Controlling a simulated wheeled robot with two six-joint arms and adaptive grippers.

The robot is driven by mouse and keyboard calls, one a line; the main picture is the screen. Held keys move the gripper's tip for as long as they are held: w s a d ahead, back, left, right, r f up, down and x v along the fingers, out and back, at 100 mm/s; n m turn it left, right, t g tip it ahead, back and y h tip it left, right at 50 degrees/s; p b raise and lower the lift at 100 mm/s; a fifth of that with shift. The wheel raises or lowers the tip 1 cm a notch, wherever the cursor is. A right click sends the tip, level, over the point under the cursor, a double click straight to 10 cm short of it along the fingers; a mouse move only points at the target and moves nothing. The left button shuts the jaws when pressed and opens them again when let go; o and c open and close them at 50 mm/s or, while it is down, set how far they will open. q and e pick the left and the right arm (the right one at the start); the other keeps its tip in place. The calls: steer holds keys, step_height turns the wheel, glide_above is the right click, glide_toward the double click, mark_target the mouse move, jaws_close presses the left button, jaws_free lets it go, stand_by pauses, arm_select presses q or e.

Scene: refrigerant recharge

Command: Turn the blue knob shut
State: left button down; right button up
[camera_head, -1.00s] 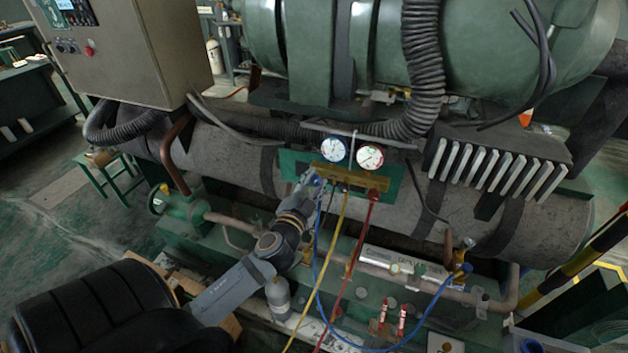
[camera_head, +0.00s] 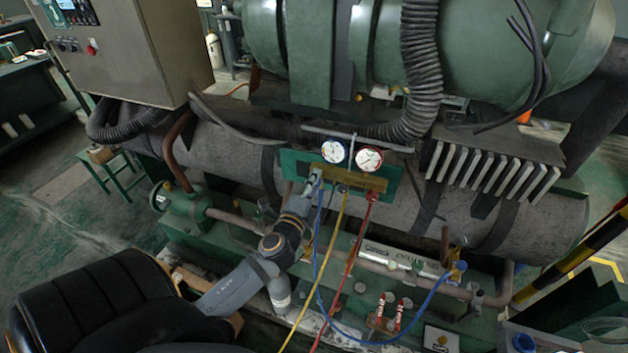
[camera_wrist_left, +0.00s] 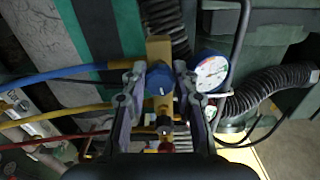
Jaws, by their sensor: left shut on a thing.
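The blue knob (camera_wrist_left: 159,79) sits at the end of the brass manifold (camera_wrist_left: 158,48) in the left wrist view. My left gripper (camera_wrist_left: 155,90) has its two fingers on either side of the knob and is shut on it. In the head view my left gripper (camera_head: 311,182) is at the left end of the manifold (camera_head: 355,181) and hides the knob there. A blue-rimmed gauge (camera_head: 334,150) and a red-rimmed gauge (camera_head: 369,158) stand above the manifold. My right gripper is not in view.
A blue hose (camera_head: 317,240), a yellow hose (camera_head: 328,255) and a red hose (camera_head: 357,250) hang from the manifold close to my left arm. A grey cylinder (camera_head: 280,295) stands below the arm. A ribbed black duct (camera_head: 422,60) runs above right.

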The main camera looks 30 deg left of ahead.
arm_select(q)
steer(key=shift+m, duration=0.8)
steer(key=c, duration=1)
jaws_free()
steer(key=v, duration=1.2)
steer(key=shift+d, duration=0.1)
